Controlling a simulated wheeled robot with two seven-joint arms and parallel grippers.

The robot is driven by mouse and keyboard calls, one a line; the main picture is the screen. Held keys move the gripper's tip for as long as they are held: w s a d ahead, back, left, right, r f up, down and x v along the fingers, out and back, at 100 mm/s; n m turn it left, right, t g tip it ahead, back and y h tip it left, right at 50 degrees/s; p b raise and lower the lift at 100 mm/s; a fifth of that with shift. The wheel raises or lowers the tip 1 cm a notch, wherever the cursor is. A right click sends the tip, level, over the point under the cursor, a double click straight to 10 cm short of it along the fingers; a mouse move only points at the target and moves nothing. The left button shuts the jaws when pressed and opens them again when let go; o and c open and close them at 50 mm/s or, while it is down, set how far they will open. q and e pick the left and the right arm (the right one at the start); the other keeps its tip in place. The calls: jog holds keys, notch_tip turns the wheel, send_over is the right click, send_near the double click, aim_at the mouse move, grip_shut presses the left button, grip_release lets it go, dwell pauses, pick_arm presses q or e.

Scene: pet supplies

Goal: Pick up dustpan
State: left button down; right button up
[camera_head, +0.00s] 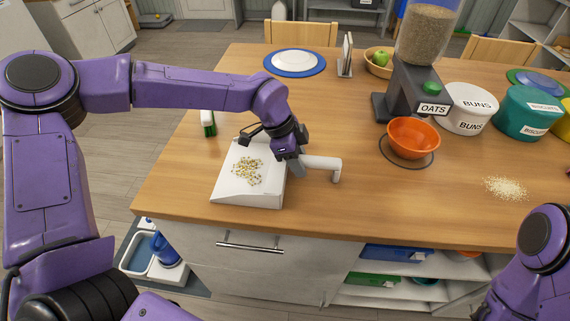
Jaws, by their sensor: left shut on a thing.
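The white dustpan (226,188) lies at the front left of the wooden table, its flat pan toward the left and its handle (325,164) pointing right. A small heap of pale and yellowish bits (247,171) sits on the pan. My left gripper (291,161) reaches down from above and is shut on the dustpan near the base of the handle. Its fingertips are partly hidden by the wrist. Part of my right arm shows at the lower right, but its gripper is outside the view.
A green-bristled brush (208,124) stands behind the dustpan to the left. An orange bowl (413,138) stands below the oats dispenser (405,88). A pile of crumbs (506,188) lies at the right. White (468,108) and teal (523,112) canisters stand behind. The table between handle and crumbs is clear.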

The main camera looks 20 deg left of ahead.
pick_arm(q)
jog(key=shift+r, duration=0.3)
notch_tip(320, 180, up, 3)
jog(key=shift+s+a+f+b, duration=0.1)
jog(key=shift+b, duration=0.35)
jog(key=s+a+r+b, duration=0.2)
jog(key=s+r+b, duration=0.2)
jog(key=s+r, duration=0.5)
jog(key=s, duration=0.4)
jog(key=shift+s+a+r, duration=0.15)
jog(key=shift+s+r, duration=0.15)
jog(key=shift+r, duration=0.1)
